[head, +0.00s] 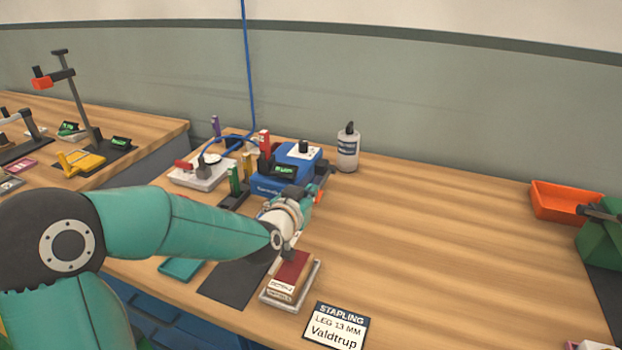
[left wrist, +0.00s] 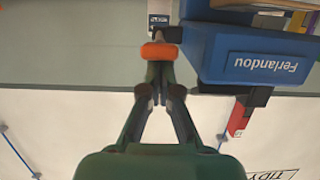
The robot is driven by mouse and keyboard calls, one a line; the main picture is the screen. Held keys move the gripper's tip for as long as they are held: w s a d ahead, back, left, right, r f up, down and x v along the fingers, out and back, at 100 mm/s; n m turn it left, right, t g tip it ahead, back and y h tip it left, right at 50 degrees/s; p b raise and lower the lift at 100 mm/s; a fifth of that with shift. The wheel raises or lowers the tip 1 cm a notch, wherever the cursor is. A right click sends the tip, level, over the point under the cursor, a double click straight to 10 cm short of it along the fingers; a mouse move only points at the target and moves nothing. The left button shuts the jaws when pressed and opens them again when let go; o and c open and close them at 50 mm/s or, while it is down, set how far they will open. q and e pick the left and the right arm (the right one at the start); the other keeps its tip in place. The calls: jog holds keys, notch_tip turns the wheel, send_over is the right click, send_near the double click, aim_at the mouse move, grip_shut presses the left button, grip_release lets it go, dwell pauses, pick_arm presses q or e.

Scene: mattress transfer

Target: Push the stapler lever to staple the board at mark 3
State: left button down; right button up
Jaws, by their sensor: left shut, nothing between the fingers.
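The blue stapling machine (head: 275,184) stands on the wooden bench with a small green-lit display on it. Its blue body with white lettering (left wrist: 262,67) shows upside down at the right of the left wrist view. My left gripper (head: 314,197) is at the machine's right side, partly hidden behind its own wrist in the head view. In the left wrist view the left fingers (left wrist: 160,88) are together and empty. Their tips are at an orange lever end (left wrist: 160,51); whether they touch it I cannot tell. The board and mark 3 cannot be made out.
A red block lies in a grey tray (head: 268,298) beside a dark mat (head: 230,285). A stapling label card (head: 336,326) lies at the front. A white bottle (head: 348,150) stands behind, an orange bin (head: 565,201) at the right. The bench between is clear.

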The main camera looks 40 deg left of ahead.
dwell(0.4)
pick_arm(q)
notch_tip(320, 180, up, 5)
jog(key=p, duration=0.4)
jog(key=s+d+b, duration=0.2)
jog(key=s, duration=0.8)
jog(key=shift+d, duration=0.25)
